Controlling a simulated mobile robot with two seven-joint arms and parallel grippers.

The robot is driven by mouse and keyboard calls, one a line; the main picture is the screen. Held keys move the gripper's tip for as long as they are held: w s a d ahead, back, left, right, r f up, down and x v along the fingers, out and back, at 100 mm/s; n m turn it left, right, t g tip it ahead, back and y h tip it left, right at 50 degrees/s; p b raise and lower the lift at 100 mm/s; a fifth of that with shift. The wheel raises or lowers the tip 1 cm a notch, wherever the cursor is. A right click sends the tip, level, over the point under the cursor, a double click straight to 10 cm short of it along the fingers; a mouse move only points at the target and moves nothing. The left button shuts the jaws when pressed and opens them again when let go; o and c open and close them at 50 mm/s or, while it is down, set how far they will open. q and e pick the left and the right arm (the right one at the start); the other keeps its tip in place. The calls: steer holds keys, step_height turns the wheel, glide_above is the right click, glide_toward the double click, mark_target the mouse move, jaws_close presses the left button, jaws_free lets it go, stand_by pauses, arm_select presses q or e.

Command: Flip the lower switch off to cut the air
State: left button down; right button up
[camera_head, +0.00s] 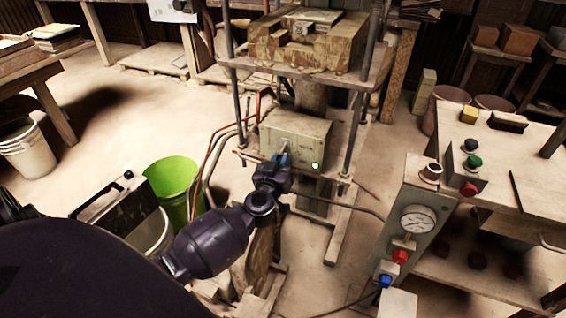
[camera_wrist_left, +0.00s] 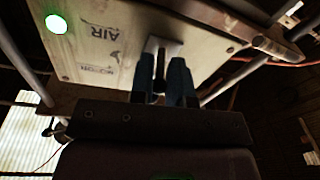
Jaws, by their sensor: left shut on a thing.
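A pale control box (camera_head: 306,132) is mounted on the press frame, with a lit green lamp (camera_head: 315,165) on its face. In the left wrist view the box face (camera_wrist_left: 118,62) shows upside down, with the word AIR, a smaller label and the green lamp (camera_wrist_left: 57,24). My left gripper (camera_head: 281,160) is at the left part of the box face. Its blue fingers (camera_wrist_left: 166,68) are shut on the light switch lever (camera_wrist_left: 163,44), which is partly hidden between them. The lever's exact position is hard to tell. My right gripper is not in view.
The press table (camera_head: 342,84) and its rods stand around the box. Hoses (camera_head: 212,150) run at its left. A gauge panel (camera_head: 411,222) stands at the right, beside a side table (camera_head: 490,153). A green bucket (camera_head: 172,180) is at the left.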

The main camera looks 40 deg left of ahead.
arm_select(q)
steer(key=shift+w+a+f+n+t+y+b, duration=0.1)
steer(key=shift+f+n+t+y+b, duration=0.35)
steer(key=shift+t+b, duration=1.35)
steer(key=shift+w+d+f+n+t+y+b, duration=0.1)
steer(key=shift+f+t+y+b, duration=0.65)
steer(key=shift+b, duration=1.8)
steer(key=shift+a+f+n+t+y+b, duration=0.1)
steer(key=shift+f+n+t+y+b, duration=0.15)
steer(key=shift+t+y+b, duration=1.15)
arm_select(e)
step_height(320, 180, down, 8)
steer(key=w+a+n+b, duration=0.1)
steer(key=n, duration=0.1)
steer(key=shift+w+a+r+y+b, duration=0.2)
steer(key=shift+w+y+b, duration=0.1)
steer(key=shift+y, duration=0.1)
arm_select(q)
steer(key=shift+r+t+h, duration=0.15)
steer(key=shift+t+h, duration=0.1)
steer(key=shift+h, duration=0.25)
steer(key=c, duration=1.2)
jaws_free()
steer(key=shift+v, duration=5.45)
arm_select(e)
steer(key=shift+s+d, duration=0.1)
